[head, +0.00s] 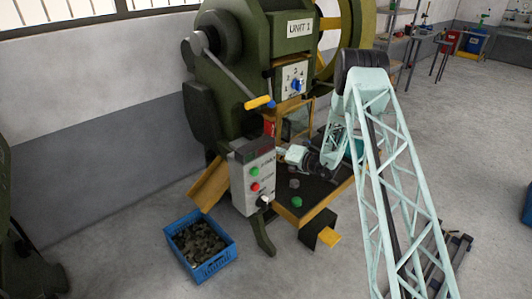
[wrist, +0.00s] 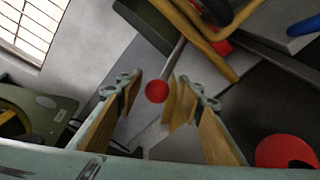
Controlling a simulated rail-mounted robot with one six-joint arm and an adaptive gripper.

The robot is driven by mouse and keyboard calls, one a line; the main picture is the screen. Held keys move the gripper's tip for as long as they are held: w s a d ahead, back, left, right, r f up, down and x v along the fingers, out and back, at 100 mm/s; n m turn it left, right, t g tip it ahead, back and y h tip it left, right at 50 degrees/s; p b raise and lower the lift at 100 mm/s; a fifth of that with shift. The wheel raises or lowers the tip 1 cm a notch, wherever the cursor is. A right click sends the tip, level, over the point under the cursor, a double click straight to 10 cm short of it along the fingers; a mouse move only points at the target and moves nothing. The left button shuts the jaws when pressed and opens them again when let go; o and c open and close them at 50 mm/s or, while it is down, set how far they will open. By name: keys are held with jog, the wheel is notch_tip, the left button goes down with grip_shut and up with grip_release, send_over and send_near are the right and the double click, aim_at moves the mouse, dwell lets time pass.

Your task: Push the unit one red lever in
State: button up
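The red lever shows in the wrist view as a red ball knob (wrist: 157,91) on a thin grey rod that runs up and right. My gripper (wrist: 156,103) is open, with wood-coloured pads on either side of the knob in the picture. I cannot tell whether the knob lies between the pads or beyond them; no pad visibly touches it. In the head view my gripper (head: 294,154) is at the front of the green press (head: 225,75) marked UNIT 1, just right of its control box. The lever cannot be made out clearly there.
The control box (head: 252,180) with green and red buttons stands close left of my gripper. A yellow-handled lever (head: 260,102) sticks out above. A dark table (head: 325,183) lies below, and a blue crate (head: 200,245) of parts stands on the floor. A red disc (wrist: 285,152) is at lower right.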

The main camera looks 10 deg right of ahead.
jog(key=shift+s, duration=0.2)
jog(key=v, duration=1.1)
jog(key=shift+s+d, duration=0.2)
jog(key=shift+d, duration=0.1)
jog(key=shift+r, duration=0.1)
dwell(0.4)
